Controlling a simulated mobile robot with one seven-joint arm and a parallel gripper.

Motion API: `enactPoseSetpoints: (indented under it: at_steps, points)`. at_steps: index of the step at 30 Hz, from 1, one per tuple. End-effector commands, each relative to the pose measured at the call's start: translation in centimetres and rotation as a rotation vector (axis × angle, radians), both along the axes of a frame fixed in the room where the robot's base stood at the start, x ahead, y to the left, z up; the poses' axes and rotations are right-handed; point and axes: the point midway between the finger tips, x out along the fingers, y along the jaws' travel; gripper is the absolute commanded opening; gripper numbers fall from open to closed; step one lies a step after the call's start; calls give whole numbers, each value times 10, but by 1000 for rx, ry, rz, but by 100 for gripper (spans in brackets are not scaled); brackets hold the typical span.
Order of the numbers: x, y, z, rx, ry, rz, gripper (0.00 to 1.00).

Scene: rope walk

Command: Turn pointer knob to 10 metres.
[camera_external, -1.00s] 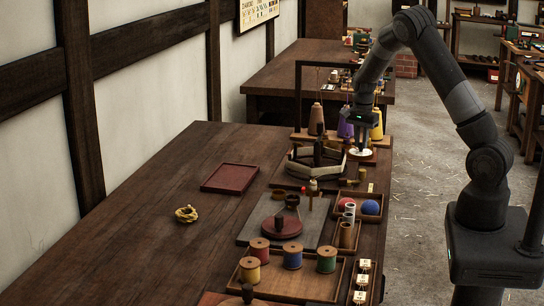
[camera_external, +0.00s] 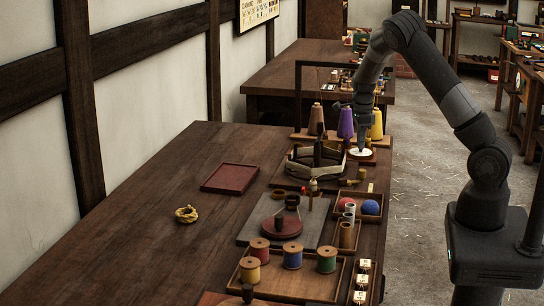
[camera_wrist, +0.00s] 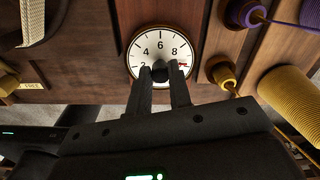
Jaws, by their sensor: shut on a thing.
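The round white dial (camera_wrist: 150,53) shows black numbers 2, 4, 6 and 8 in the wrist view, with a small red mark at its right, partly behind a finger. It also shows as a pale disc in the external view (camera_external: 358,154). The dark pointer knob (camera_wrist: 161,68) is at its middle, low between the fingertips. My gripper (camera_wrist: 163,74) is shut on the knob, one finger on each side, covering the lower dial. The direction the pointer faces is hidden. In the external view my gripper (camera_external: 361,148) reaches down onto the dial from above.
Yellow (camera_external: 377,124) and purple (camera_external: 345,123) thread cones stand just behind the dial. A dark upright frame (camera_external: 297,97) rises at the back left. The table's left side is mostly clear.

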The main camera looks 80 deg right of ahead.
Motion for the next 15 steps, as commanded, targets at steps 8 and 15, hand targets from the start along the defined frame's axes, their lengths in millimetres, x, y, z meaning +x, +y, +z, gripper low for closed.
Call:
enactPoseSetpoints:
  at_steps: [8,15]
  points:
    - [1,0,0,-1,0,-124,0]
    - [0,-1,0,-1,-1,-165,0]
